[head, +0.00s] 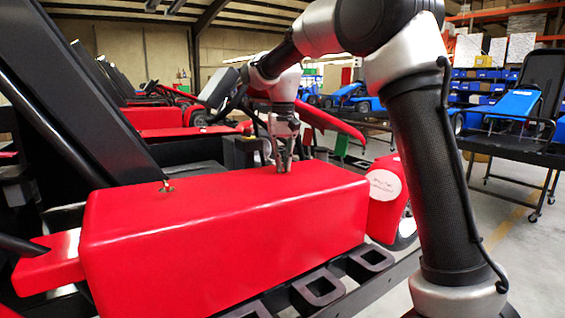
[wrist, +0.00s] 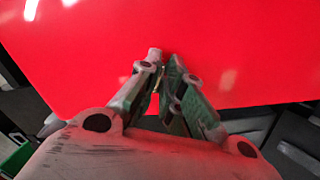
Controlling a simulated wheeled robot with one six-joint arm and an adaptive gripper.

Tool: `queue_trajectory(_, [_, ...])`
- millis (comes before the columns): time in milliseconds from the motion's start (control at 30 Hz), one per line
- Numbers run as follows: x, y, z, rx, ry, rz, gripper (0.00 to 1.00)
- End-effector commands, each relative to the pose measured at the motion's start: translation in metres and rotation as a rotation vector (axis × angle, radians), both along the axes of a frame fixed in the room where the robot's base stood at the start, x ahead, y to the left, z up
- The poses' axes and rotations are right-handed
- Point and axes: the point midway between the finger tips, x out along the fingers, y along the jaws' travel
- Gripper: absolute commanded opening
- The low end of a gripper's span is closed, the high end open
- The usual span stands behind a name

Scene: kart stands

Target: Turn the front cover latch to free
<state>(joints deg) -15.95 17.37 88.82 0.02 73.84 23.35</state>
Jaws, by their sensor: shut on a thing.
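The red cover (head: 225,225) is a long box-shaped panel on the near kart, and it fills the upper part of the wrist view (wrist: 230,55). My gripper (head: 284,168) points down at the top of the cover, towards its right end. In the wrist view my gripper (wrist: 164,65) has its fingers nearly together, shut on the front cover latch. The latch is mostly hidden between the fingers, so I cannot tell which way it is turned. A second small brass-coloured latch (head: 167,187) stands free on the cover's top, further left.
A black seat (head: 85,110) rises left of the cover. Black square-holed bars (head: 318,288) run along its near side. A round white label (head: 384,185) sits on a red part to the right. More red and blue karts (head: 512,105) stand behind. Grey floor is open at the right.

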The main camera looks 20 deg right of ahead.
Motion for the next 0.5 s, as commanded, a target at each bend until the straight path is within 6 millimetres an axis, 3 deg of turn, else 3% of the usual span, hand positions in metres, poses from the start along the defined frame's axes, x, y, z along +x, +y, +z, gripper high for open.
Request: queue_trajectory(500, [0.0007,-0.0015,0.0012,0.0,-0.004,0.37,0.0])
